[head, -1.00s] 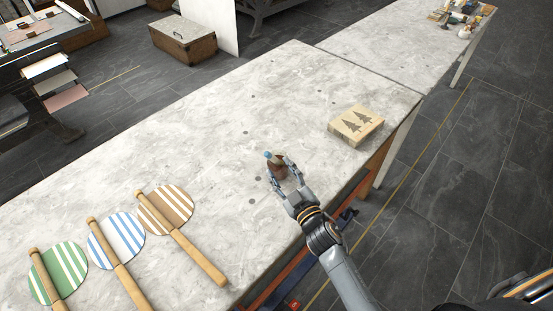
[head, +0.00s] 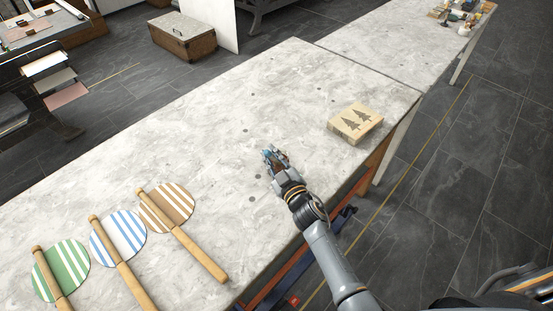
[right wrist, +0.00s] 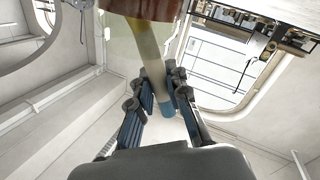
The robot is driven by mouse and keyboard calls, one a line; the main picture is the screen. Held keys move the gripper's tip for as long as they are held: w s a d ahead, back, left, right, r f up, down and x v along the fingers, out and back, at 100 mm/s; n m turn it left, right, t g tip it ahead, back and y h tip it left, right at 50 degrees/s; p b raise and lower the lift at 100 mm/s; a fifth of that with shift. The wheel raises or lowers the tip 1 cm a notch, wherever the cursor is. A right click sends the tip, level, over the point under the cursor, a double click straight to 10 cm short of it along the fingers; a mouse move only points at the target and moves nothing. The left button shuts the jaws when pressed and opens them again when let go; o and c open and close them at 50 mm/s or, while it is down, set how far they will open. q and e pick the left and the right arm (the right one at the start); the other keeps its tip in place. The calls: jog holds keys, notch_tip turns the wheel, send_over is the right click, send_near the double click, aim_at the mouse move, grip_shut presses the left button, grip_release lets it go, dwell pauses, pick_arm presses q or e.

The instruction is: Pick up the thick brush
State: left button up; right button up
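The thick brush (head: 267,154) is small in the head view, mostly covered by my right gripper near the middle of the table. Its blue tip shows beside the fingers. In the right wrist view the brush (right wrist: 151,62) has a pale tan handle with a blue end and a brown part at the top edge. My right gripper (head: 275,157) has its fingers drawn in around the brush; the fingers also show in the right wrist view (right wrist: 175,80). The exact contact is partly hidden by the handle. My left gripper is out of view.
The brush is over a pale stone-topped table (head: 200,120). A wooden block with two tree shapes (head: 356,122) lies to the right. Three striped round pieces, green (head: 62,268), blue (head: 117,238) and brown (head: 166,207), lie with wooden rods at left. The table's middle is clear.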

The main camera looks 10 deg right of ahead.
grip_shut()
jog(key=shift+r, duration=0.65)
jog(key=s+a+r, duration=0.3)
jog(key=s+r, duration=0.8)
jog(key=s, duration=0.2)
jog(key=shift+s+r, duration=0.35)
jog(key=shift+r, duration=0.05)
